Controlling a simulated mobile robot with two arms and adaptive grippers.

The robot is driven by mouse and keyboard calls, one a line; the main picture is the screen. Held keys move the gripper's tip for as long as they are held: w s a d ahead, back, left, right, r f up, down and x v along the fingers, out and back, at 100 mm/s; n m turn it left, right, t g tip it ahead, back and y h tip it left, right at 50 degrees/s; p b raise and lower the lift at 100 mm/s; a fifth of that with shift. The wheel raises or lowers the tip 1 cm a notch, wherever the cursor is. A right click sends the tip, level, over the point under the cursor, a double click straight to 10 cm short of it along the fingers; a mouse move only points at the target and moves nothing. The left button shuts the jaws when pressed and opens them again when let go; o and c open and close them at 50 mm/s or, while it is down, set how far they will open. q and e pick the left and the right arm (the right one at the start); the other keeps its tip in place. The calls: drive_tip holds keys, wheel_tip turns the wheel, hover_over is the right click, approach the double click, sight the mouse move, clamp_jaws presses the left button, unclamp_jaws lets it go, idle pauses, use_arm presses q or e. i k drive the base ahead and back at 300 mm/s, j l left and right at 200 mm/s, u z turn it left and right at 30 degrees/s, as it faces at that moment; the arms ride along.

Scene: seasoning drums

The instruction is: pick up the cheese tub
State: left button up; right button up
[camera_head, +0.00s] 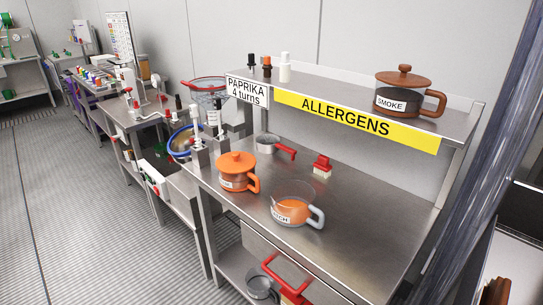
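No label in the camera_head view clearly reads cheese. An orange-lidded tub (238,172) with an orange handle stands upright on the steel table; its small white label is too small to read. A clear tub (295,205) with orange contents, a grey handle and a partly legible label stands to its right, nearer the front edge, with no lid seen. A brown-lidded tub labelled SMOKE (404,92) stands on the upper shelf at right. I cannot tell for sure which is the cheese tub. Neither of my grippers is in view.
The table (345,245) is clear on its right. A small pan (266,144) and a red-handled brush (322,165) lie behind the tubs. The shelf with the yellow ALLERGENS sign (350,119) overhangs the back. Open floor (90,220) lies at left.

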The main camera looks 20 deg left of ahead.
sight(240, 182)
drive_tip(key=i+j, duration=0.1)
drive_tip(key=j, duration=0.45)
drive_tip(key=i+j, duration=0.1)
drive_tip(key=j, duration=0.5)
drive_tip(key=i+j+z, duration=0.1)
drive_tip(key=j, duration=0.45)
